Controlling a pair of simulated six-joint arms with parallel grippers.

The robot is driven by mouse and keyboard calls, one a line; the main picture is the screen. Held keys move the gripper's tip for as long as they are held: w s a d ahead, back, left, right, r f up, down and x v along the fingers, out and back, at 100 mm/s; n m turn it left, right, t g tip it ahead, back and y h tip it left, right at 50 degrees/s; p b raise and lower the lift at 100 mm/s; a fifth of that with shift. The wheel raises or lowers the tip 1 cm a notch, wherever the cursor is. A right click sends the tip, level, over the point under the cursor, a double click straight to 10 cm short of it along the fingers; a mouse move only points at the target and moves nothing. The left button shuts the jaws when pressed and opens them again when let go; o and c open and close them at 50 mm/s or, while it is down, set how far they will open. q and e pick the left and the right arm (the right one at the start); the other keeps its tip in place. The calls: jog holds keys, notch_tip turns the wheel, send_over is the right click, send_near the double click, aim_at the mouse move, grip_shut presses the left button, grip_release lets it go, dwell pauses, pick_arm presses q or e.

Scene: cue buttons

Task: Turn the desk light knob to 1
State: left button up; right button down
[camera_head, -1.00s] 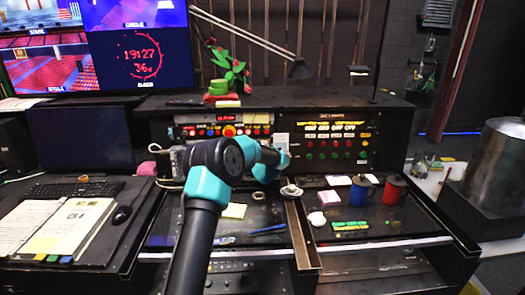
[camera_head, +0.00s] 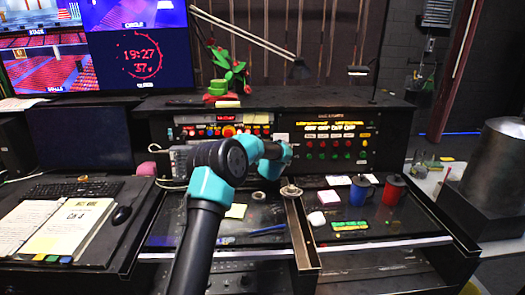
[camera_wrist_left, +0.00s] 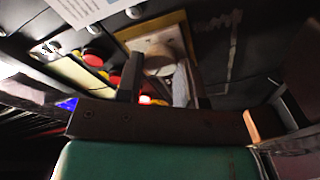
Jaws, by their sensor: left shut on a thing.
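The desk light knob appears to be the pale round knob (camera_wrist_left: 158,62) on a yellow-edged plate in the left wrist view. My left gripper (camera_wrist_left: 163,78) is shut on it, with a dark finger beside it; the other finger is hard to make out. The knob's pointer and any number marks cannot be read. My right gripper is not in view.
Red and yellow buttons (camera_wrist_left: 92,60) sit left of the knob in the wrist view. A blue mug (camera_head: 359,192) and a red mug (camera_head: 393,188) stand on the desk at right. An open binder (camera_head: 62,228) and keyboard (camera_head: 75,189) lie at left.

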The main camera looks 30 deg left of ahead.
pick_arm(q)
jog(key=n+g, duration=0.1)
jog(key=n, duration=0.5)
jog(key=shift+n, duration=0.4)
jog(key=o, duration=0.9)
jog(key=shift+d, duration=0.1)
jog(key=v, duration=1.7)
jog(key=shift+s+r, duration=0.2)
